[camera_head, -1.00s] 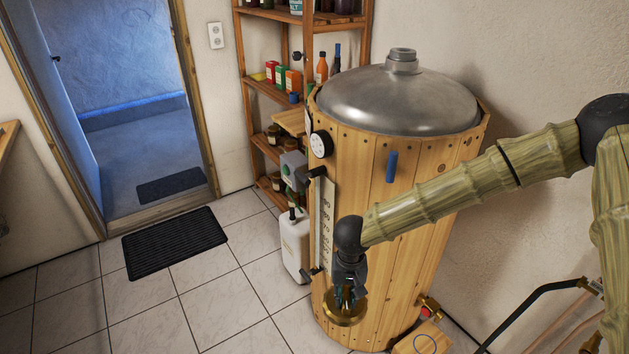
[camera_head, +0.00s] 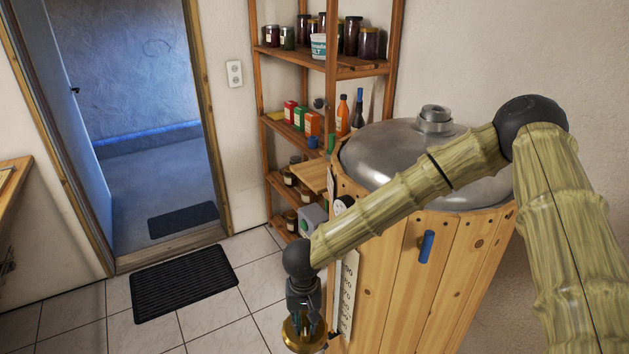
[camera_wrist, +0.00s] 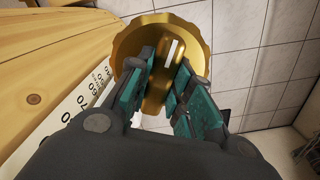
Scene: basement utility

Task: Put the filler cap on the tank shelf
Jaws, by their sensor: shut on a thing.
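The filler cap (camera_head: 296,342) is a round brass disc with a scalloped rim and a raised bar across it. My gripper (camera_head: 304,318) points down and is shut on the cap, in front of the tank's left side. In the wrist view the cap (camera_wrist: 196,28) shows beyond my teal finger pads, which press on its raised bar. The wood-clad tank (camera_head: 400,270) has a grey metal dome. A small plain wooden board (camera_head: 312,177), likely the tank shelf, juts out from the tank's left side, up and behind my gripper; part of it is hidden.
A wooden rack (camera_head: 262,120) with jars, bottles and boxes stands behind the tank. A blue handle (camera_head: 427,246) sticks out of the tank front. A white scale strip (camera_head: 348,290) runs beside my gripper. Tiled floor with a black mat (camera_head: 184,281) lies open at left.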

